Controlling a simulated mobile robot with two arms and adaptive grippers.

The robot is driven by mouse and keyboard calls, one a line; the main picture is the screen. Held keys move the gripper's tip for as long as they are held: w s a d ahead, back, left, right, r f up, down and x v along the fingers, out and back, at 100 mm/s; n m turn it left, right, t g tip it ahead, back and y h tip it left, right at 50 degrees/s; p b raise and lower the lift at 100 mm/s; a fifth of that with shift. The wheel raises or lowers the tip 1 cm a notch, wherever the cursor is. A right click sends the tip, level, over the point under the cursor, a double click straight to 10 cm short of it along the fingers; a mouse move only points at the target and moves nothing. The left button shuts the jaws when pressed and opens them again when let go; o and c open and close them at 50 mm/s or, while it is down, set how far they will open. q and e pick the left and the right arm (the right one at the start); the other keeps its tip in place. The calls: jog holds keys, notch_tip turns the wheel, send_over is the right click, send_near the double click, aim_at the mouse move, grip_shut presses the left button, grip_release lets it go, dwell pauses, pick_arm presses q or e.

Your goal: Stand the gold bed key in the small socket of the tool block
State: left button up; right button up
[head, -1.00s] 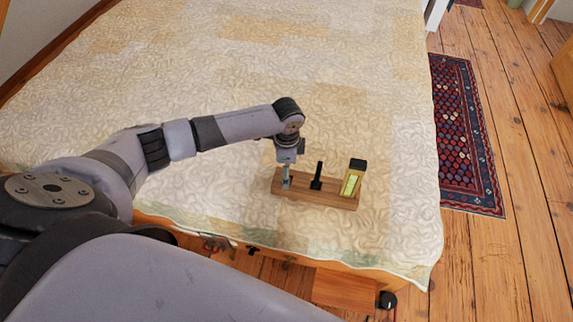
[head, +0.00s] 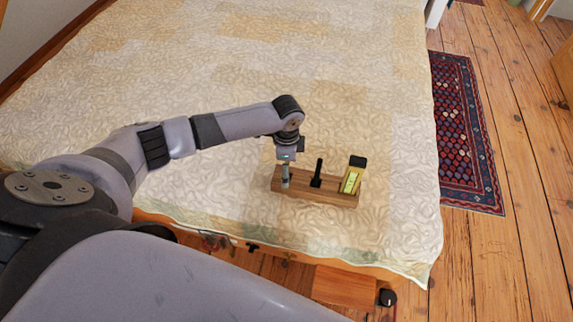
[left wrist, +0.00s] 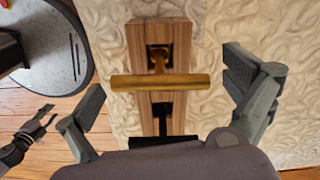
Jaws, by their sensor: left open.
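The gold bed key (left wrist: 160,82) is a T shape with a thick crossbar. In the left wrist view its shaft runs down to the dark square socket at one end of the wooden tool block (left wrist: 180,42); how deep it sits is hidden. My left gripper (left wrist: 165,80) is open, its fingers apart on either side of the crossbar and clear of it. In the head view the gripper (head: 286,172) is over the left end of the tool block (head: 335,197), and the key cannot be made out there. A dark claw at the wrist view's left edge looks like my right gripper (left wrist: 45,122).
A black tool (head: 317,173) stands in the block's middle, and a yellow level (head: 352,177) stands at its right end. The block lies on the quilted bed (head: 390,150) near the foot edge. The quilt around it is clear. A patterned rug (head: 465,130) lies on the floor at right.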

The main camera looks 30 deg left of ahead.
pick_arm(q)
notch_tip(320, 180, up, 12)
dwell(0.4)
jog(key=shift+d+f, duration=0.1)
jog(key=shift+f, duration=0.05)
